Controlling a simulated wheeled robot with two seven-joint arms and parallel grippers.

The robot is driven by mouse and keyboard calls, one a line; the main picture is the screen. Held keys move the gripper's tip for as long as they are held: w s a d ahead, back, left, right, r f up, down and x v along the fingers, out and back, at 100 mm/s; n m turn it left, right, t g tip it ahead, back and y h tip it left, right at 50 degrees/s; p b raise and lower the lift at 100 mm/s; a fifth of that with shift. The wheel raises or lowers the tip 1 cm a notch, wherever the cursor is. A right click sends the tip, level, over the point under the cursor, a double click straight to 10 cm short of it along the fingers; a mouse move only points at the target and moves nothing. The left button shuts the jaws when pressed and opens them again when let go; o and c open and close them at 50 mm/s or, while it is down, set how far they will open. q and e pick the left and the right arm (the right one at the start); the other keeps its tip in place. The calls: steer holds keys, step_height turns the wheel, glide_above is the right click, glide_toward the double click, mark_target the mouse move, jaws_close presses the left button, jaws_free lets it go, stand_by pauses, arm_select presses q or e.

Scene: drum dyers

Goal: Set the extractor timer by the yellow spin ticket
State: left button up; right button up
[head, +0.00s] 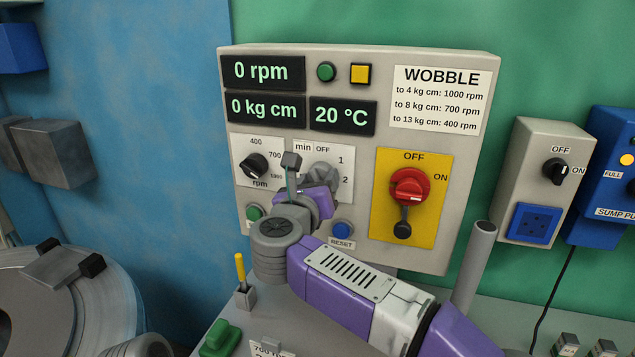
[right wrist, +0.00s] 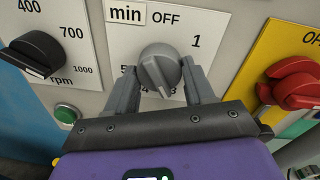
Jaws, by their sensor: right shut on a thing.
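The timer dial (head: 335,160), marked min, OFF, 1 and 2, is on the grey control panel (head: 440,60). My right gripper (head: 307,178) is at this dial, shut on its grey timer knob (right wrist: 160,66), one finger on each side in the right wrist view. The fingers and wrist cover part of the lower numbers. A pale mark shows low on the knob; its exact setting is hard to read. A pale card (head: 268,348) reading 700 is cut off at the bottom edge; no clearly yellow ticket shows. My left gripper is not in view.
The black rpm knob (head: 254,166) is left of the timer. The red switch (head: 409,187) on its yellow plate is to the right. A blue RESET button (head: 342,229) is below. Displays (head: 262,73) read 0 rpm, 0 kg cm and 20 °C. A yellow-topped lever (head: 240,268) stands lower left.

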steer(key=o, duration=1)
steer(key=shift+o, duration=0.2)
steer(key=v, duration=0.7)
steer(key=shift+s+p, duration=0.3)
steer(key=shift+p, duration=0.05)
steer(key=shift+a, duration=0.1)
